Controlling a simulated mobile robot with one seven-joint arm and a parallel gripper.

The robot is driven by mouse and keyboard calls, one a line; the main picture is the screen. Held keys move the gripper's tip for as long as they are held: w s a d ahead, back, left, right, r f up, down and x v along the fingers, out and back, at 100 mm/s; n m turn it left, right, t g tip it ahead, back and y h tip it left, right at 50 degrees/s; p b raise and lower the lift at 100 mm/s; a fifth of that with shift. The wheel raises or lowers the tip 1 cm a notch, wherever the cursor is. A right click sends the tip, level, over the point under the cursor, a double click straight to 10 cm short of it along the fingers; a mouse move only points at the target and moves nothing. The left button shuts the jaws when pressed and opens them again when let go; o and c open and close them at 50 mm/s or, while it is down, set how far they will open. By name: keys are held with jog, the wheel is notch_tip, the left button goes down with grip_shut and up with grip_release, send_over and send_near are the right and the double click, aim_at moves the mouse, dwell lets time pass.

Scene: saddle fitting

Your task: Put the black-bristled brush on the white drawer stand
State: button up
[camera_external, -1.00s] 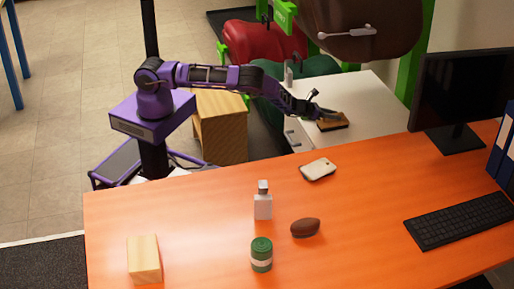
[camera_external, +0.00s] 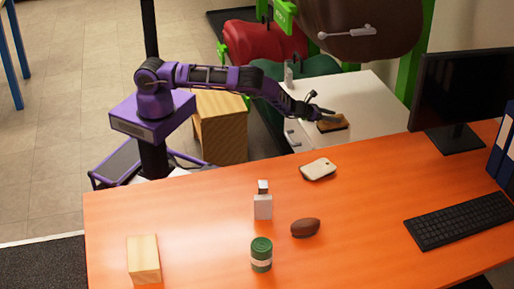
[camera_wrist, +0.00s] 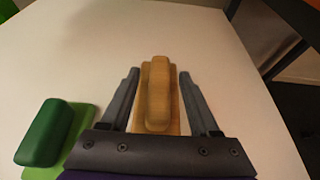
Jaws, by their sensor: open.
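The brush (camera_external: 334,123) lies on the white drawer stand (camera_external: 362,97), near its front edge, with a wooden back and a dark underside. In the wrist view the brush (camera_wrist: 158,95) shows its wooden back upward; its bristles are hidden there. My gripper (camera_external: 322,112) is just above and behind the brush. In the wrist view my gripper (camera_wrist: 159,74) is open, one finger on each side of the brush, with gaps showing. The stand's pale top (camera_wrist: 75,60) spreads around it.
The orange desk (camera_external: 210,220) holds a pale flat item (camera_external: 318,169), bottle (camera_external: 263,206), green tin (camera_external: 261,255), brown oval item (camera_external: 305,228) and wooden block (camera_external: 143,260). A monitor (camera_external: 462,95) stands right.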

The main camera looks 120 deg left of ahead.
jog(key=p+v, duration=0.1)
jog(key=v, duration=1)
jog(key=shift+s+d+r, duration=0.1)
jog(key=shift+s+d, duration=0.05)
